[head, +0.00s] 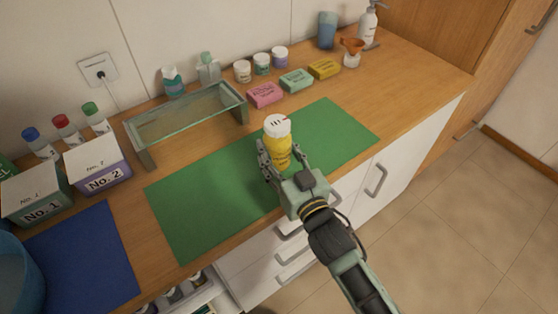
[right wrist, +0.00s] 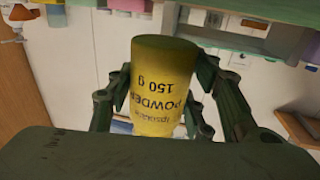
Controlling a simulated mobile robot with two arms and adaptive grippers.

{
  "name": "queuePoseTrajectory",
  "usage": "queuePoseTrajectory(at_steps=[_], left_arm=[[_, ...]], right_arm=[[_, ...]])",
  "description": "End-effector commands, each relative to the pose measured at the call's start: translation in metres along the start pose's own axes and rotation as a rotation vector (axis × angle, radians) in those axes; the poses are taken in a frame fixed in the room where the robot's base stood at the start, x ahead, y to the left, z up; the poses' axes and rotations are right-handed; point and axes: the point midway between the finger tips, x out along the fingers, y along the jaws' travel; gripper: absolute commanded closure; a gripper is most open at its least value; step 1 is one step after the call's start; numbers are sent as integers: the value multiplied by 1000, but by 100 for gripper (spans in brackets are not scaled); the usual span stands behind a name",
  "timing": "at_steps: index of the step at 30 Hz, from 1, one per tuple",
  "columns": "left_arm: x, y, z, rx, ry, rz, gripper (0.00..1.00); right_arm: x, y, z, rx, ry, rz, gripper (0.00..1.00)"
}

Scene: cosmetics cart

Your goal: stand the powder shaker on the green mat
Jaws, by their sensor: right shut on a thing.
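The powder shaker (head: 277,148) is a yellow cylinder with a white lid. In the head view it is upright, lid up, in front of the right part of the green mat (head: 205,205). My right gripper (head: 281,165) is shut around its body, one finger on each side. In the right wrist view the shaker (right wrist: 164,85) sits between the fingers, its printed label upside down in the picture. I cannot tell whether its base touches the mat. My left gripper is not in view.
A glass shelf (head: 188,118) stands behind the mat. Several soap boxes, including a pink one (head: 265,95), line the mat's back right. The No. 2 box (head: 98,165) and a blue mat (head: 85,255) are at left. The green mat's left part is bare.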

Motion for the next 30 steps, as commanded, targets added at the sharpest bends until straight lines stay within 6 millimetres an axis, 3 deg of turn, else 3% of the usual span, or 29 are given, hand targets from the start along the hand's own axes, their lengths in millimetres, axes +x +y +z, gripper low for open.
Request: queuePoseTrajectory(at_steps=[6,20,21,26,30], left_arm=[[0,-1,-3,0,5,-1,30],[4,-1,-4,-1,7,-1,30],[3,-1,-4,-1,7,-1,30],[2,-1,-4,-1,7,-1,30],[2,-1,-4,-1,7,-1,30]], right_arm=[[-1,0,33,2,-5,2,81],[-1,1,41,1,-2,1,81],[-1,1,40,1,-3,1,49],[-1,1,40,1,-3,1,35],[-1,1,40,0,-3,1,34]])
